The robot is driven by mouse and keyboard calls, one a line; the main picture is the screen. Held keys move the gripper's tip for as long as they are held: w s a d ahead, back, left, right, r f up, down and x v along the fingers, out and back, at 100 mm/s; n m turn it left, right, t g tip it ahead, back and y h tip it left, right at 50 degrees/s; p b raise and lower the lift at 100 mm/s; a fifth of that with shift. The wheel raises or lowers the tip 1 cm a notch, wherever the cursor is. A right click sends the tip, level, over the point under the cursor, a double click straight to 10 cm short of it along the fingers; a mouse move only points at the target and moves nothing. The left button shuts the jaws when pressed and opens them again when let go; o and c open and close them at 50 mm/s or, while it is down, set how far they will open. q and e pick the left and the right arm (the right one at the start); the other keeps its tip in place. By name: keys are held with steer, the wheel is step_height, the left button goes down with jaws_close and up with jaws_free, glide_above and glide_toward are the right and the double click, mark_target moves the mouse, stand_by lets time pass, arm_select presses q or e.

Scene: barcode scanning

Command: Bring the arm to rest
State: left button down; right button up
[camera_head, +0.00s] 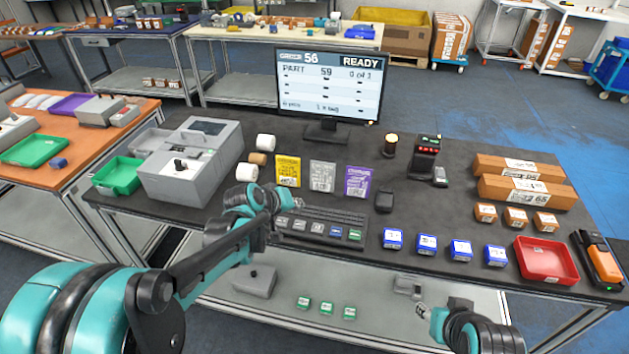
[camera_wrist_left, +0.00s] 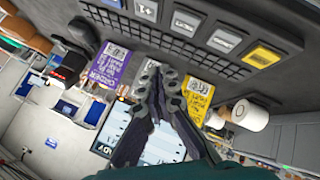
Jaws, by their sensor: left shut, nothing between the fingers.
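My left arm comes in from the lower left in the head view, and its gripper (camera_head: 273,197) is above the dark table (camera_head: 440,190), at the left end of the button panel (camera_head: 320,228). In the left wrist view the left gripper (camera_wrist_left: 162,78) has its fingers together with nothing between them. Part of my right arm (camera_head: 470,330) shows at the bottom right of the head view, low in front of the table. The state of its fingers cannot be made out there.
A monitor (camera_head: 330,85) stands at the back. Yellow, grey and purple packets (camera_head: 358,181) stand behind the panel. A grey machine (camera_head: 190,165) and white rolls (camera_head: 265,142) are left. Blue boxes (camera_head: 393,239), a red tray (camera_head: 546,260) and an orange scanner (camera_head: 600,262) are right.

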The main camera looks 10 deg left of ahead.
arm_select(q)
steer(key=s+r+m+g+y, duration=0.1)
steer(key=s+m+y, duration=0.2)
steer(key=s, duration=2.2)
steer(key=shift+r+m+g, duration=0.2)
steer(key=shift+m+g, duration=0.1)
steer(key=shift+m, duration=0.7)
